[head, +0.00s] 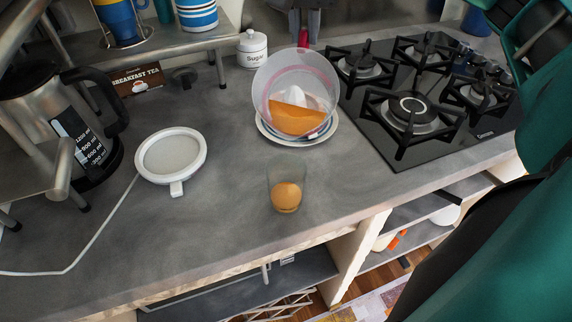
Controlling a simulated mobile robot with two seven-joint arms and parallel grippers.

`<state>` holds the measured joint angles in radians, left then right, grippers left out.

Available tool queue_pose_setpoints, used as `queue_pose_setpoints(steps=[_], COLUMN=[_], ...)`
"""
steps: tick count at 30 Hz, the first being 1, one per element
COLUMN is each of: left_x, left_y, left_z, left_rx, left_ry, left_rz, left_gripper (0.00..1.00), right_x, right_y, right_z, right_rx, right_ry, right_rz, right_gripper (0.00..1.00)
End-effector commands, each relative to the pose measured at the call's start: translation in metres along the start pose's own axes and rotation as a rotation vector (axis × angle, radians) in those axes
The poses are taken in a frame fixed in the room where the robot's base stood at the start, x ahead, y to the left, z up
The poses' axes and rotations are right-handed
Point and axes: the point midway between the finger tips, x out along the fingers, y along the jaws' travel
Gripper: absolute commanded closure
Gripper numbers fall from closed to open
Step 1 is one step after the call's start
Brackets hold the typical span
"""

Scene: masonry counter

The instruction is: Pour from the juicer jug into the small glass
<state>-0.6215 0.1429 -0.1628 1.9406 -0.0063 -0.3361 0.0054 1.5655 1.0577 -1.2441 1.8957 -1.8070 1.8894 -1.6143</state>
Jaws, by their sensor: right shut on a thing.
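The juicer jug (278,85) is a clear round vessel with a pinkish rim, tilted with its open mouth facing me. Orange juice (296,119) lies in its lower part. The small glass (287,190) stands upright on the counter nearer to me, with some orange juice in it. The jug is above and behind the glass, apart from it in the picture. My right gripper (304,24) is at the top of the view, shut on the jug's red handle; its fingers are partly hidden. My left gripper is out of view.
Plates (328,133) show behind the jug. A gas hob (440,135) is at the right, a white round base (170,156) with a cord at the left. A kettle (40,100), sugar pot (253,50) and tea box (137,80) stand further back. Counter around the glass is clear.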

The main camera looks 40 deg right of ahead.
Motion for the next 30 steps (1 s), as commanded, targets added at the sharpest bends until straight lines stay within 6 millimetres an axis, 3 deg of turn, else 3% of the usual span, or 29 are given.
queue_pose_setpoints(steps=[30], left_x=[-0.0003], left_y=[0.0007], left_z=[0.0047], left_rx=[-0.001], left_ry=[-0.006], left_rz=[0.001], left_gripper=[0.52], right_x=[-0.0108], right_y=[-0.0003], right_z=[0.0036], right_rx=[0.0], right_ry=[0.052], right_rz=[-0.001], right_gripper=[1.0])
